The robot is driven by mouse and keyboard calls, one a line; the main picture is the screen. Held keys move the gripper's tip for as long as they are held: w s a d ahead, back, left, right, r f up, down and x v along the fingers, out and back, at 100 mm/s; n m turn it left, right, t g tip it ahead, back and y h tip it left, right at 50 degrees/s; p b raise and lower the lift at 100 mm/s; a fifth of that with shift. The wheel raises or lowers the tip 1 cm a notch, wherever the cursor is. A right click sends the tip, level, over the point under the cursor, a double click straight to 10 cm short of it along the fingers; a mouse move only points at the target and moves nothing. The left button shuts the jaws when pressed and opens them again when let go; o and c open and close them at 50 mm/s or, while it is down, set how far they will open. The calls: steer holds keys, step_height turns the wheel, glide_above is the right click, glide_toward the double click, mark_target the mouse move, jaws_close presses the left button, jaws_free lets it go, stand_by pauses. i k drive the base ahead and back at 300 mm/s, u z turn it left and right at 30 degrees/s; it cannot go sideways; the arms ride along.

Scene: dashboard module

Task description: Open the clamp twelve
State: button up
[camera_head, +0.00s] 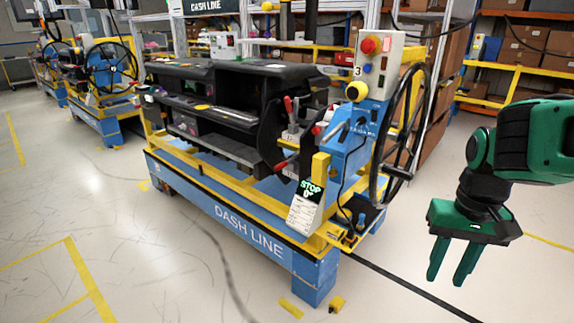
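The black dashboard module (235,95) sits on a blue and yellow stand (225,205) marked DASH LINE. Red-handled clamps show at the module's right end: one upright red handle (289,106) and one lower red handle (286,162). No number twelve is readable on either, so I cannot tell which is clamp twelve. My gripper (450,268) is at the right, green, pointing down with its two fingers apart. It is empty, over the floor, well clear of the stand and clamps.
A control box (378,65) with red and yellow buttons stands at the stand's right end. A large black handwheel (403,130) lies between the clamps and my gripper. A STOP sign (306,207) hangs on the front corner. The floor in front is open. Shelves with boxes stand behind.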

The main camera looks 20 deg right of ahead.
mark_target(282, 165)
steer(key=z, duration=0.1)
steer(key=i, duration=0.95)
steer(key=u, duration=0.05)
